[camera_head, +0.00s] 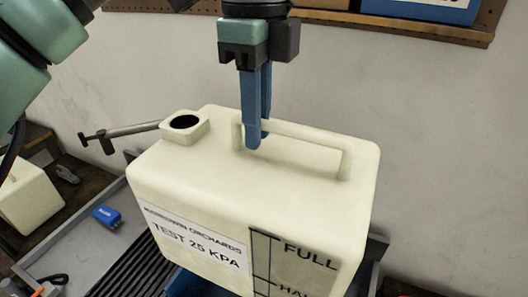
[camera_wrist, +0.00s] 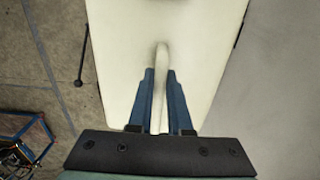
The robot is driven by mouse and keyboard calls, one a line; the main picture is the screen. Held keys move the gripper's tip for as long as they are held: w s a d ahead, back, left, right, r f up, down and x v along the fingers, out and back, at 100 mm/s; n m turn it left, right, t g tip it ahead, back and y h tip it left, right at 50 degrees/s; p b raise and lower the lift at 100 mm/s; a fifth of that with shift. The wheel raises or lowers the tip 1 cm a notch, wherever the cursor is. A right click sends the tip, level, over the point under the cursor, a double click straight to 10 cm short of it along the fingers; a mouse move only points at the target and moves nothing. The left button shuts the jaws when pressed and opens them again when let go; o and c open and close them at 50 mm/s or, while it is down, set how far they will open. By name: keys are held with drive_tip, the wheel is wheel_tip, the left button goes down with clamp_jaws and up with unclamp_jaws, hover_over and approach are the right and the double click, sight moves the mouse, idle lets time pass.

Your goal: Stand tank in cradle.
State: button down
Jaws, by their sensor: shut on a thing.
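The cream tank (camera_head: 200,165) fills the middle of the head view, upright, with an open filler neck, a top handle, a "TEST 25 KPA" label and a FULL level mark. My gripper (camera_head: 257,140) is shut on the tank's handle (camera_head: 310,140), one finger on each side. In the wrist view the fingers of my gripper (camera_wrist: 161,80) flank the handle, with the pale tank top (camera_wrist: 120,45) beyond. The tank hides most of what is below it. A blue part (camera_head: 187,286) shows under its lower front edge; I cannot tell whether it is the cradle or whether the tank touches it.
A grey tray (camera_head: 72,236) with black ribs lies at the lower left, holding a small blue object (camera_head: 106,215). Another cream container (camera_head: 28,196) stands at the far left. A metal rod (camera_head: 125,131) sticks out behind the tank. A wooden shelf (camera_head: 400,24) runs along the wall above.

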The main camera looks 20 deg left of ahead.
wheel_tip(320, 180, down, 27)
drive_tip(key=p, duration=0.2)
drive_tip(key=shift+f+p, duration=0.15)
drive_tip(key=shift+p, duration=0.2)
drive_tip(key=c, duration=1)
unclamp_jaws()
drive_tip(key=shift+f, duration=0.1)
drive_tip(key=shift+o, duration=0.8)
wheel_tip(320, 180, up, 12)
drive_tip(key=b, duration=0.3)
